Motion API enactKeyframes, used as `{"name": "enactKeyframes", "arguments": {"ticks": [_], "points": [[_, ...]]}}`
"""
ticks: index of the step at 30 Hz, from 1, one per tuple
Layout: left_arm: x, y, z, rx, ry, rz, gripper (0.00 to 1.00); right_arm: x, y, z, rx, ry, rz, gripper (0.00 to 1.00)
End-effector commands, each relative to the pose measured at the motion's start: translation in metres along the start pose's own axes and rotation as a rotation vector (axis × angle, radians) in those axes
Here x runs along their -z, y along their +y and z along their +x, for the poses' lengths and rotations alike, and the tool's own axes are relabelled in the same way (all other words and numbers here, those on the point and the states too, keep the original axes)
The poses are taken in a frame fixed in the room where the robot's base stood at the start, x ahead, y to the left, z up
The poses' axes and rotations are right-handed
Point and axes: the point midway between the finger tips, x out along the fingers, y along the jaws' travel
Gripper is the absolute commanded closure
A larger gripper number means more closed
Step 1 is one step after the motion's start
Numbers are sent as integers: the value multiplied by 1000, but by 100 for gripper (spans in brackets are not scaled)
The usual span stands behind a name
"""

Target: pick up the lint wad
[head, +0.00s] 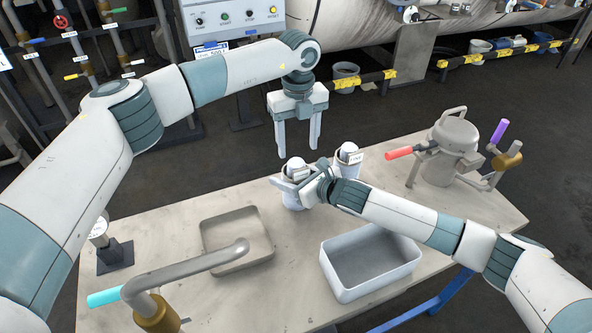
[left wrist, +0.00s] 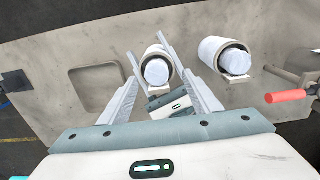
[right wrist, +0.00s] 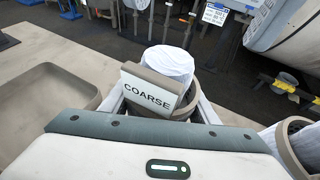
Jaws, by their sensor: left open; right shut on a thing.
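Two pale cylindrical strainers stand side by side near the table's back edge. The left one (head: 293,170) carries a "COARSE" label (right wrist: 149,95) in the right wrist view; the other (head: 347,158) has its own small label. In the left wrist view a white rounded mass (left wrist: 156,71) fills the coarse one's rim, and a similar one (left wrist: 236,61) fills the other; I cannot tell which is the lint wad. My right gripper (head: 297,176) is shut on the coarse strainer. My left gripper (head: 298,148) is open and empty, fingers down, above and behind it.
A shallow tray (head: 208,245) is set at left; a white bin (head: 343,287) stands at the front right. A bent pipe with a cyan handle (head: 105,297) stands front left. A metal pot (head: 457,135) and a red-handled valve (head: 399,152) are at the right.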

Motion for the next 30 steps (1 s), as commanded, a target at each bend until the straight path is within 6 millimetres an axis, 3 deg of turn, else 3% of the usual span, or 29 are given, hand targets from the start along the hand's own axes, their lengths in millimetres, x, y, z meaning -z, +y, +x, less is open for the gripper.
{"name": "enactKeyframes", "arguments": {"ticks": [13,29,30], "points": [[6,7,47,-1,2,-1,43,0,0,0,0,0,0,73],[6,7,50,-1,1,-1,43,0,0,0,0,0,0,73],[6,7,50,-1,1,-1,50,0,0,0,0,0,0,73]]}}
